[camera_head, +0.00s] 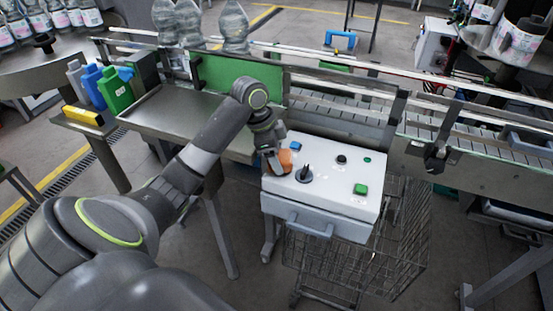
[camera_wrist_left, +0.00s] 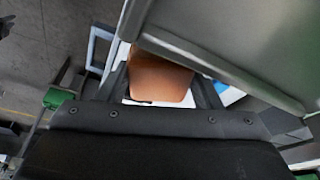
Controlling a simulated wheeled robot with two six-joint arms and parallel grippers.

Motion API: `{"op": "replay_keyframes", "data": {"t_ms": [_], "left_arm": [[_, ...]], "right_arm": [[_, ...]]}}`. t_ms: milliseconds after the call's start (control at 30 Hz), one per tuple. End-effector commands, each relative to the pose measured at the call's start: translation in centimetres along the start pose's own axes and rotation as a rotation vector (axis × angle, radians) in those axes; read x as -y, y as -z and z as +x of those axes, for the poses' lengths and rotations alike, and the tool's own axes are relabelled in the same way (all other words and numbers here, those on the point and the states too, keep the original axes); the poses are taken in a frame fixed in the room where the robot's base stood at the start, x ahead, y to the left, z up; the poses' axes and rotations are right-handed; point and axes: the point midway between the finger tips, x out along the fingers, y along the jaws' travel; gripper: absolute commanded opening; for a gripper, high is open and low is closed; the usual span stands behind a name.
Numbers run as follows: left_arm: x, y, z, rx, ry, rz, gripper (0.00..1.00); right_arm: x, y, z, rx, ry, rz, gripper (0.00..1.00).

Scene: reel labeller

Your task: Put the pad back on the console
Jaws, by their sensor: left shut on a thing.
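The console (camera_head: 325,198) is a white box with a blue button, a green button, a black knob and a dark lever on its sloped top. My left gripper (camera_head: 278,160) is over the left part of the console top. It is shut on the orange-brown pad (camera_head: 285,160). In the left wrist view the pad (camera_wrist_left: 160,80) sits between the fingers, with white console surface beside it. I cannot tell whether the pad touches the console. My right gripper is not in view.
A conveyor (camera_head: 335,105) with metal rails runs behind the console. A steel table (camera_head: 185,115) stands to the left, with blue, green and grey bottles (camera_head: 95,88) beside it. A wire basket (camera_head: 360,265) is under the console. Clear plastic bottles (camera_head: 235,25) stand at the back.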

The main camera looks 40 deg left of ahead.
Motion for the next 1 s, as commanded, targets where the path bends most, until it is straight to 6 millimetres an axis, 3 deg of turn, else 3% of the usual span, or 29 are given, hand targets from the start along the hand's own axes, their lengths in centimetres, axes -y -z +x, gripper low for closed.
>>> {"op": "replay_keyframes", "data": {"t_ms": [133,467,500,633,1000], "left_arm": [[-0.1,-0.5,1.6,0.0,-0.001,-0.002,0.37],[0.0,-0.6,2.0,0.001,0.0,-0.002,0.37],[0.0,-0.6,1.9,0.001,0.001,-0.001,0.62],[0.0,-0.6,1.9,0.001,0.0,-0.001,0.79],[0.0,-0.5,1.4,0.0,0.003,0.0,0.8]], "right_arm": [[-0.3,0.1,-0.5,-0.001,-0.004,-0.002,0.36],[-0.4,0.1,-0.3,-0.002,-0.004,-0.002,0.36],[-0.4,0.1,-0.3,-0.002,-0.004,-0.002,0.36],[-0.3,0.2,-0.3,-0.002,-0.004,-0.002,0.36],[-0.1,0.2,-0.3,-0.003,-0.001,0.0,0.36]]}}
